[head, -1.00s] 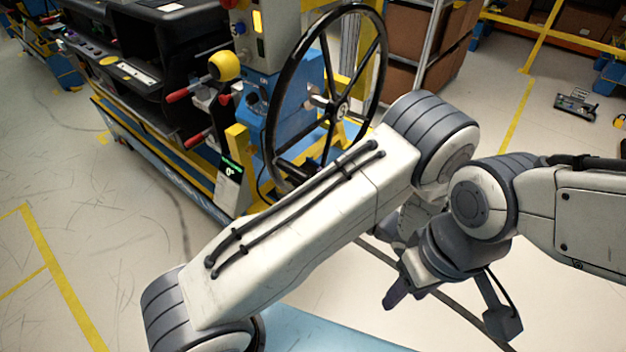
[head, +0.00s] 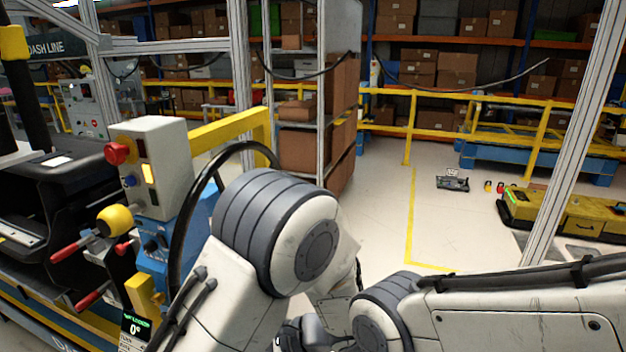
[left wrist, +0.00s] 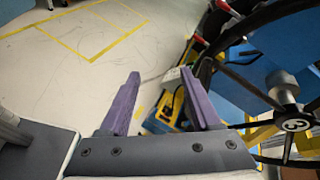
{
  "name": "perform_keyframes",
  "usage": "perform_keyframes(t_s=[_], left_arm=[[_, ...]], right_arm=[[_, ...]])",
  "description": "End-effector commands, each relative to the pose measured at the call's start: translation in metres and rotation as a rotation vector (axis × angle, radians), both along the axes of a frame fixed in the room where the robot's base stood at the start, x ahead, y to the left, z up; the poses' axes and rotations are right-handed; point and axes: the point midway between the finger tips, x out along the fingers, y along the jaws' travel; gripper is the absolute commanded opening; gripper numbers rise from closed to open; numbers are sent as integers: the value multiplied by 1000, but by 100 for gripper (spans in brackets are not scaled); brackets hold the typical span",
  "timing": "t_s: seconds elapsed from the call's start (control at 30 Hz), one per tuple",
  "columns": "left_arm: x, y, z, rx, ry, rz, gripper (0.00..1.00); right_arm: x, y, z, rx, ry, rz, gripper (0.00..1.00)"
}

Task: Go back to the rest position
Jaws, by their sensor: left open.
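My left gripper (left wrist: 160,75) shows in the left wrist view with two purple fingers spread apart and nothing between them. The black steering wheel (left wrist: 245,75) is close beside its right finger; I cannot tell the exact gap. In the head view the same wheel (head: 178,225) stands at the left of centre, mostly hidden behind my left arm. That arm rises from the bottom and bends at a large grey joint. Its gripper is not clearly seen there. My right arm comes in from the right edge, and its gripper is below the frame.
A control box (head: 150,165) with a red button, a yellow knob (head: 115,221) and red handles stand at the left by the dark dashboard (head: 75,190). A cart with brown boxes (head: 310,150) stands behind. Pale floor (head: 380,220) is open at the centre right, before yellow railings.

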Motion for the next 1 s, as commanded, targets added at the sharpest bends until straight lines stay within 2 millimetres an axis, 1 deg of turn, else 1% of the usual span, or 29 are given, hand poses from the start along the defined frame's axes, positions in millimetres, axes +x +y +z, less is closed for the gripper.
perform_keyframes(t_s=[0.03,0.13,0.2,0.3,0.4,0.5,0.6,0.7,0.8,1.0], left_arm=[[-16,-3,8,-101,-13,50,64],[-49,-14,15,-306,-26,146,64],[-71,-26,20,-454,-41,206,64],[-99,-46,26,-670,-72,279,64],[-121,-68,33,-879,-111,340,64],[-137,-87,41,-1054,-150,384,64],[-145,-101,48,-1180,-180,413,64],[-150,-109,53,-1252,-199,431,64],[-151,-112,55,-1280,-206,438,64],[-151,-112,55,-1280,-206,439,64]], right_arm=[[0,0,0,0,0,0,50],[0,0,0,0,0,0,50],[0,0,0,0,0,0,50],[0,0,0,0,0,0,50],[0,0,0,0,0,0,50],[0,0,0,0,0,0,50],[0,0,0,0,0,0,50],[0,0,0,0,0,0,50],[0,0,0,0,0,0,50],[0,0,0,0,0,0,50]])
